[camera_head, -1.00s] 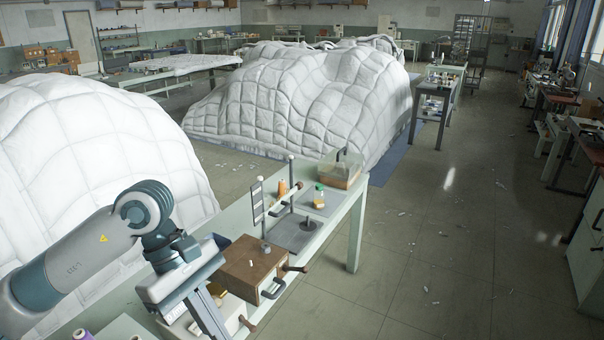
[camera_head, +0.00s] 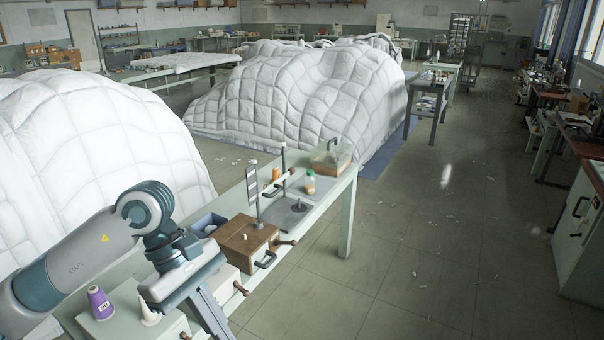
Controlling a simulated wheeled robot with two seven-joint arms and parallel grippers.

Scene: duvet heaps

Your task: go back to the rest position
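My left arm (camera_head: 75,262) comes in from the lower left and bends down at a grey joint. Its gripper (camera_head: 205,312) hangs in front of the near workbench (camera_head: 340,188); I cannot tell how its fingers stand, or whether it touches anything. My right gripper is not in view. A wooden box (camera_head: 247,243) with a dark handle stands on the bench, just right of my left gripper.
A purple spool (camera_head: 100,303) and a white cone (camera_head: 150,310) stand by my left arm. White duvet heaps (camera_head: 300,95) lie behind. The floor (camera_head: 440,240) to the right is mostly clear.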

